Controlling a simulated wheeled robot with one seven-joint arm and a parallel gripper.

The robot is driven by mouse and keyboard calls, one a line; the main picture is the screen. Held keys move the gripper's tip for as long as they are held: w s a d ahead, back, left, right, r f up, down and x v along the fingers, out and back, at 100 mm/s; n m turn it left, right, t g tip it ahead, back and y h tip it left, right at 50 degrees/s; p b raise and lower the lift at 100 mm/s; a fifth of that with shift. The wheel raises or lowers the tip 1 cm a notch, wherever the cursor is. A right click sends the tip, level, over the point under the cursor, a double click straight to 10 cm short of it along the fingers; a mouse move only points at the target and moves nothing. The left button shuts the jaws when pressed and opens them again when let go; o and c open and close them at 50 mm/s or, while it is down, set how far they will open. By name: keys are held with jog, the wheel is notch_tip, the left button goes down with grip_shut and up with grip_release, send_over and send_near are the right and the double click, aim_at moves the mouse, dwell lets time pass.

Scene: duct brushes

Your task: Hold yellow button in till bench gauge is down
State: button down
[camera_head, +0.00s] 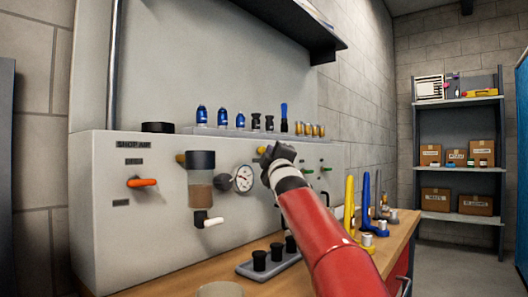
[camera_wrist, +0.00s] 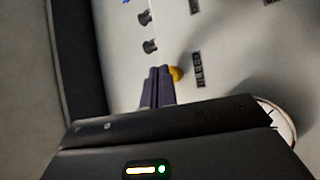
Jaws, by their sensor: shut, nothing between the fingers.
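The yellow button (camera_wrist: 177,73) shows in the wrist view on the pale panel, just right of my fingertips and partly covered by them. I cannot tell whether the fingers touch it or whether it is pressed in. My gripper (camera_wrist: 158,72) is shut and empty, with its fingers pointing at the panel. In the head view my gripper (camera_head: 272,153) is at the panel, right of the round bench gauge (camera_head: 243,178), and mostly hides the button area. The gauge has a white dial and dark needle; its reading is too small to tell. Its rim also shows in the wrist view (camera_wrist: 281,118).
An orange lever (camera_head: 142,183) and a filter bowl with a white-handled valve (camera_head: 207,221) are left of the gauge. Fittings stand on the ledge above. A tray with black parts (camera_head: 262,261) and upright yellow and blue tools (camera_head: 366,200) stand on the bench near my arm.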

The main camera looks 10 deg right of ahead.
jog(key=shift+w+a, duration=0.35)
jog(key=shift+w, duration=0.1)
dwell(0.6)
jog(key=shift+s, duration=0.1)
dwell(1.7)
jog(key=shift+s+d, duration=0.65)
jog(key=s+d, duration=0.3)
jog(key=shift+s+d, duration=0.3)
dwell(0.6)
